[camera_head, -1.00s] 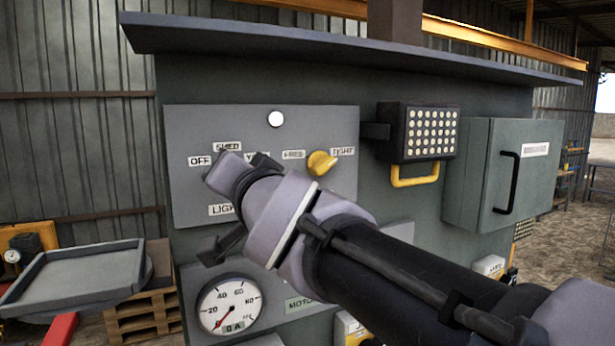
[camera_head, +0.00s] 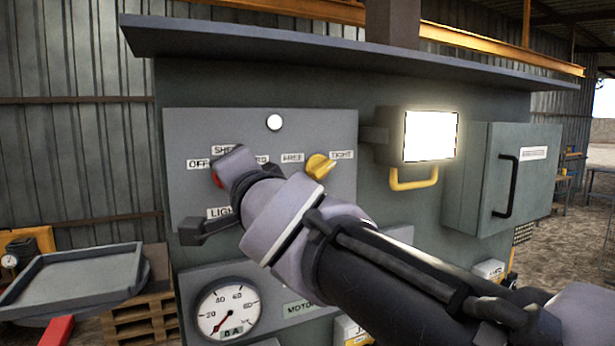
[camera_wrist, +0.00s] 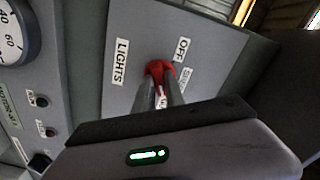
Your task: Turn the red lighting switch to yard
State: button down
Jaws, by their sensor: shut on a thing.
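The red lighting switch (camera_wrist: 160,72) sits on the grey panel above the LIGHTS label (camera_head: 219,212). In the head view only a red edge of the switch (camera_head: 216,178) shows beside my gripper. My gripper (camera_wrist: 162,92) is shut on the switch knob, with a finger on each side in the wrist view. The labels OFF (camera_head: 198,163) and SHED (camera_head: 222,149) show around it; the yard label (camera_head: 262,160) is partly covered by my gripper. The knob's exact pointing direction is mostly hidden by the fingers. The floodlight (camera_head: 431,136) at right is lit bright white.
A yellow knob (camera_head: 318,166) between FREE and TIGHT labels is right of my gripper. A yellow handle (camera_head: 414,181) hangs under the floodlight. A cabinet with a black handle (camera_head: 506,186) stands farther right. A dial gauge (camera_head: 228,308) is below, and a grey tray (camera_head: 80,277) at lower left.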

jog(key=c, duration=1.4)
grip_release()
jog(key=p+v, duration=0.5)
jog(key=v, duration=1.2)
jog(key=shift+s+p, duration=0.25)
jog(key=shift+p, duration=0.05)
jog(key=shift+f, duration=0.1)
